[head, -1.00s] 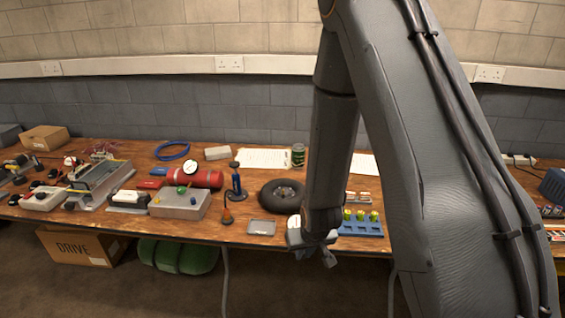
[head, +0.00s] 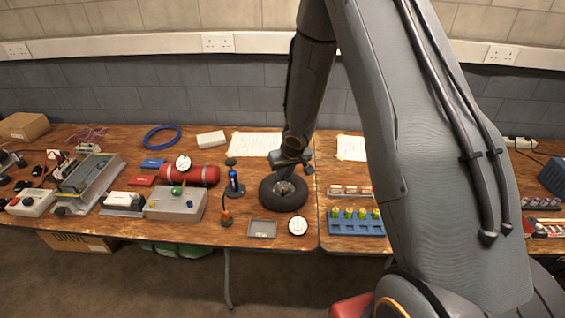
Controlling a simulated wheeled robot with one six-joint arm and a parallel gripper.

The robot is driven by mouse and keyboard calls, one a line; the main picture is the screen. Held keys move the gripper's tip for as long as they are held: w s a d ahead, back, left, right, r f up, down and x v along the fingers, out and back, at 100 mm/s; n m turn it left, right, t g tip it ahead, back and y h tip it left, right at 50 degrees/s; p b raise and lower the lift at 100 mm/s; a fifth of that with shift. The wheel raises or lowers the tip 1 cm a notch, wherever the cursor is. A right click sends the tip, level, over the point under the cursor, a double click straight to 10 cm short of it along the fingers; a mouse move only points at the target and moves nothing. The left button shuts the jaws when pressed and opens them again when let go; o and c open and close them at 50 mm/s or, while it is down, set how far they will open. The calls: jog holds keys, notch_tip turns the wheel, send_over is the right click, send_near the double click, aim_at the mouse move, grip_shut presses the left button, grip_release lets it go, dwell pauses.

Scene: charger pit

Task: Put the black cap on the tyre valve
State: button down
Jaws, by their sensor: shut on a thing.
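The black tyre (head: 269,197) lies flat on the bench, with a pale metal hub in its middle. My gripper (head: 284,178) points down over the hub, at the far side of the tyre. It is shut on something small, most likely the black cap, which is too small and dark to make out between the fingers. The tyre valve cannot be told apart from the hub and fingers. I cannot tell whether the held piece touches the valve.
A grey tray (head: 262,229) and a white round dial (head: 298,226) lie in front of the tyre. A blue pump (head: 234,183) and an orange-based tool (head: 226,216) stand left. A blue rack (head: 357,224) with several green-topped pieces is right. Papers (head: 254,143) lie behind.

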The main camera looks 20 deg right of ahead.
jog(key=shift+w+d+r, duration=0.2)
jog(key=shift+w+d, duration=0.05)
jog(key=shift+w, duration=0.3)
jog(key=shift+f, duration=0.1)
jog(key=b, duration=0.7)
send_over(283, 189)
jog(key=f, duration=0.4)
jog(key=shift+s+d+f, duration=0.1)
jog(key=shift+s+f, duration=0.05)
jog(key=shift+s, duration=0.25)
jog(key=shift+f+b, duration=1.4)
jog(key=shift+b, duration=0.05)
dwell(0.8)
jog(key=c, duration=1.6)
grip_release()
jog(key=shift+c, duration=0.2)
jog(key=shift+r, duration=0.1)
jog(key=p+v, duration=0.5)
jog(key=v, duration=0.2)
jog(key=shift+s+r+p, duration=0.25)
jog(key=shift+r+p, duration=0.05)
jog(key=shift+d, duration=0.1)
